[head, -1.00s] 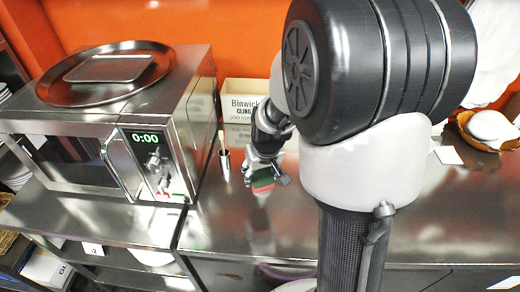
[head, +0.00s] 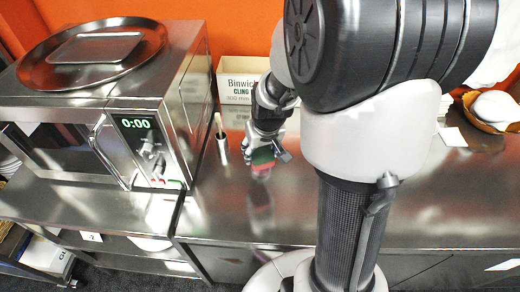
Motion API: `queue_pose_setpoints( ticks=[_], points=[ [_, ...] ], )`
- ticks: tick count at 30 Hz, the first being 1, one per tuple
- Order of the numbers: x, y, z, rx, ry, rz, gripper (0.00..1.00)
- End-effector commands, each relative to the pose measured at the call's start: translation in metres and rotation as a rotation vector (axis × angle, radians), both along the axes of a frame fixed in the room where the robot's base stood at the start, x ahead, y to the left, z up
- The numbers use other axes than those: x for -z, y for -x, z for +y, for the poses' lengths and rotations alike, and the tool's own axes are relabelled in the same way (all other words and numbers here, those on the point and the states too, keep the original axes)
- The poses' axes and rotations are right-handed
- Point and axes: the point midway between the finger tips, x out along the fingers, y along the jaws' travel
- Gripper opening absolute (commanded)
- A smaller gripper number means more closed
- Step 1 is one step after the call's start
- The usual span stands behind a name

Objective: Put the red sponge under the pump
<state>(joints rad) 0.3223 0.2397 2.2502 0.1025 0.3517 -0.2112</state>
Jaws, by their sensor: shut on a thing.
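My gripper (head: 266,152) is small in the head view, just left of my white arm column, low over the steel counter (head: 225,215). It is shut on a small sponge (head: 262,160) that looks green above and red below. A reddish reflection shows on the counter just under it. I cannot tell whether the sponge touches the counter. I cannot make out a pump in this view; my large arm links hide much of the right side of the counter.
A steel microwave (head: 180,95) with a round tray (head: 35,75) on top stands left. A slim metal cup (head: 222,150) stands between it and my gripper. A brown bowl (head: 484,122) sits far right. The counter's front is clear.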

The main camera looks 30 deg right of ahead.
Motion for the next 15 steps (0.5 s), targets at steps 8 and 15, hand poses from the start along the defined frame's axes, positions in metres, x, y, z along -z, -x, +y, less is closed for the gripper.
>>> queue_pose_setpoints(
  ticks=[8,15],
  points=[
    [0.0027,0.0000,0.0000,0.000,0.000,0.000,0.59],
    [0.0026,-0.0001,0.0000,0.000,0.000,0.000,0.73]
  ],
)
